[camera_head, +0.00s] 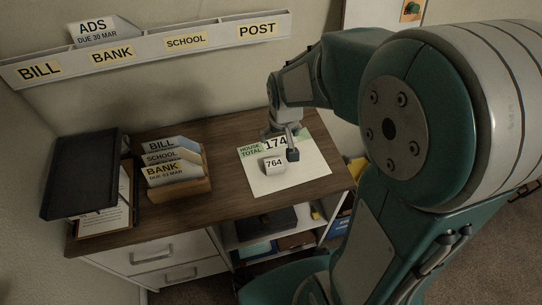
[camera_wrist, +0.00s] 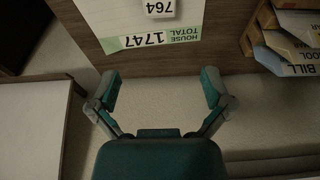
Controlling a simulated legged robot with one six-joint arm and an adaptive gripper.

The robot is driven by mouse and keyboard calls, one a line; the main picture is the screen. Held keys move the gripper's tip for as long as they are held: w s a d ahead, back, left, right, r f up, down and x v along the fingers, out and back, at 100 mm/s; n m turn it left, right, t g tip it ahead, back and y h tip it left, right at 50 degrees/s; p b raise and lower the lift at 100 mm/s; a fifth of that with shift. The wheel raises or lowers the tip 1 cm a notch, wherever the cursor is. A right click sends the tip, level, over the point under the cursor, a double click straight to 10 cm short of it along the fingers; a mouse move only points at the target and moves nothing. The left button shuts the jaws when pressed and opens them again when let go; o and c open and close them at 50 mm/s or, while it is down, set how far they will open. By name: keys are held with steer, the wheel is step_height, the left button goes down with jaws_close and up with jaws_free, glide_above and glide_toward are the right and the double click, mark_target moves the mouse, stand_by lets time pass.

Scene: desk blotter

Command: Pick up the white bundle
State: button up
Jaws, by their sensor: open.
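The white bundle (camera_head: 273,164) is a small white block marked 764. It lies on a white sheet (camera_head: 305,175) headed HOUSE TOTAL on the brown desk. In the wrist view the bundle (camera_wrist: 160,9) shows upside down at the top edge, partly cut off, with the sheet (camera_wrist: 190,22) around it reading 1747.
A wooden sorter (camera_head: 182,188) with BILL, SCHOOL and BANK envelopes stands left of the sheet. A dark tray (camera_head: 84,175) and a clipboard (camera_head: 117,214) are at the far left. A labelled wall rack (camera_head: 140,55) hangs behind. Bare desk (camera_head: 225,190) lies between sorter and sheet.

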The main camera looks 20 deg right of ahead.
glide_toward(274, 163)
steer(key=shift+g, duration=0.5)
steer(key=f, duration=0.1)
steer(key=w+f, duration=0.1)
steer(key=f, duration=0.2)
steer(key=shift+w+a+f, duration=0.2)
steer(key=shift+w+f, duration=0.15)
steer(key=shift+f, duration=0.05)
steer(key=shift+w+d+f, duration=0.1)
steer(key=shift+w+f, duration=0.05)
steer(key=shift+f, duration=1.25)
steer(key=shift+w+d+f, duration=0.1)
steer(key=shift+w+f, duration=0.05)
steer(key=shift+f, duration=1.2)
steer(key=c, duration=0.7)
